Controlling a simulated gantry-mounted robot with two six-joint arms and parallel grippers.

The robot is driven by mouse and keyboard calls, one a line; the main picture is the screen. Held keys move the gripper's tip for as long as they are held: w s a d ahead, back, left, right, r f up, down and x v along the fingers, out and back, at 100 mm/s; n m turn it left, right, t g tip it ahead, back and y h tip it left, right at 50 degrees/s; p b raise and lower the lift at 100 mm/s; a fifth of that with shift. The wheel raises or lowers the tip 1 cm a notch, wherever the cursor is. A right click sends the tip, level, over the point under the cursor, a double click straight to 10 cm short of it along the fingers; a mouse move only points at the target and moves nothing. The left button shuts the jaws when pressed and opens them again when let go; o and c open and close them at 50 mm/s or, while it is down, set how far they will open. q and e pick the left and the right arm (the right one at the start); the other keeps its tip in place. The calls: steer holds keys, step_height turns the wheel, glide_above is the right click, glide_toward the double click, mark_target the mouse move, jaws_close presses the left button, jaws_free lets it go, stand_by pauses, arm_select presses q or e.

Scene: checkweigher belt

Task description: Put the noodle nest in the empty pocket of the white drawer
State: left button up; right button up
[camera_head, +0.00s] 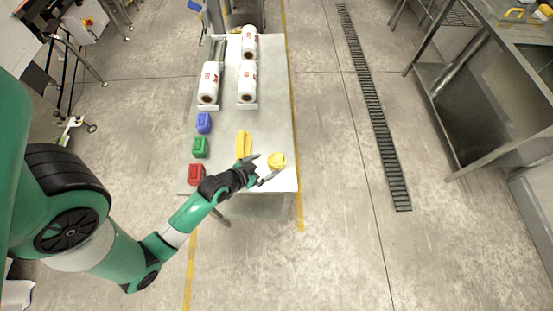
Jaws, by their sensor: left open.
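A round yellow noodle nest (277,160) lies on the light table near its front right corner. My left gripper (263,169) reaches in from the lower left and is open, with its fingertips just left of and in front of the nest. The fingers look spread toward the nest, and I cannot tell whether they touch it. I cannot make out a white drawer or its pocket in this view. My right gripper is not in view.
A long yellow item (243,143) lies left of the nest. Red (196,174), green (200,147) and blue (204,122) blocks line the table's left edge. The table's (278,110) right side is clear.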

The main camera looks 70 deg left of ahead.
arm_select(q)
steer(key=x, duration=0.3)
steer(key=shift+w+f, duration=0.1)
steer(key=shift+w, duration=0.05)
steer(key=x, duration=0.1)
steer(key=b+x, duration=0.1)
steer(key=x, duration=0.1)
steer(key=b+x, duration=0.1)
steer(key=x, duration=0.1)
steer(key=shift+s+f, duration=0.35)
steer(key=shift+s, duration=0.05)
steer(key=shift+w, duration=0.15)
steer(key=c, duration=1.2)
step_height(320, 180, up, 28)
steer(key=p, duration=1.9)
steer(key=shift+c, duration=0.2)
